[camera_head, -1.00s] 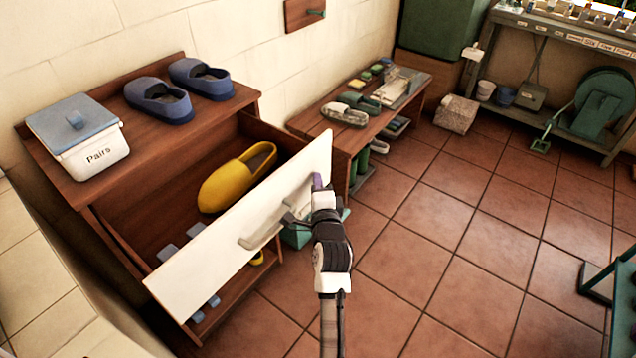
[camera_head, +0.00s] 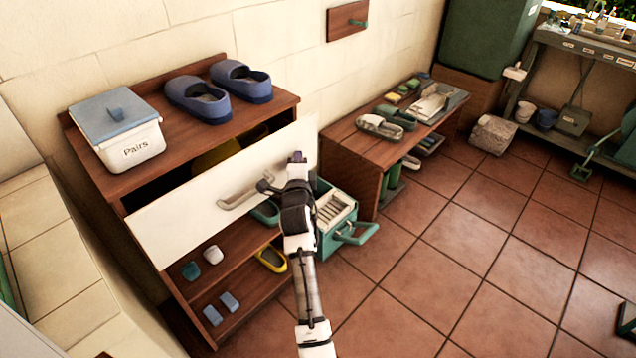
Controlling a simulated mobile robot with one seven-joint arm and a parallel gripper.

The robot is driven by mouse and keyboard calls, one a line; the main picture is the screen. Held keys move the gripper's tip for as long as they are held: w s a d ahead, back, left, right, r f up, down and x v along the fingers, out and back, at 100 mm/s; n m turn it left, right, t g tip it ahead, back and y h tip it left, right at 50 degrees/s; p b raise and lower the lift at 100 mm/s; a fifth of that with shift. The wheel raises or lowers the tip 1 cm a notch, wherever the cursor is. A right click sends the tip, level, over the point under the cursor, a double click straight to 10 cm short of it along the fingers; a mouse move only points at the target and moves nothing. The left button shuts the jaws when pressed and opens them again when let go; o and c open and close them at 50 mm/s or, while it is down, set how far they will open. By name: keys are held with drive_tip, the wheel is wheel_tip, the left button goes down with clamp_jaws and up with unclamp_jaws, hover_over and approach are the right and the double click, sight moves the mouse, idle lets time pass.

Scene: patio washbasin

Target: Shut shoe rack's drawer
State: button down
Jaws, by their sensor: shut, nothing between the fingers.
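The shoe rack (camera_head: 262,112) is a brown wooden unit against the wall. Its drawer has a white front (camera_head: 170,222) with a pale bar handle (camera_head: 238,198). The drawer stands slightly open, with a dark gap above its front. A yellow shoe (camera_head: 214,157) shows partly inside, mostly hidden by the front. My gripper (camera_head: 268,186) is shut and empty, at the right half of the drawer front beside the handle. I cannot tell whether it touches the front.
Blue clogs (camera_head: 200,100) and a white "Pairs" box (camera_head: 130,145) stand on the rack. Open shelves below hold slippers (camera_head: 270,258). A teal crate (camera_head: 338,222) stands right of my gripper, near a wooden bench (camera_head: 352,152).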

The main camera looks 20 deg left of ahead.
drive_tip(key=a+b, duration=0.1)
drive_tip(key=a, duration=0.1)
drive_tip(key=w+a+b, duration=0.1)
drive_tip(key=a+b, duration=0.1)
drive_tip(key=w+a+b, duration=0.1)
drive_tip(key=a+b, duration=0.1)
drive_tip(key=shift+f, duration=0.25)
drive_tip(key=shift+w+a+r, duration=0.1)
drive_tip(key=shift+a, duration=0.05)
drive_tip(key=shift+a+r, duration=0.1)
drive_tip(key=shift+r, duration=0.15)
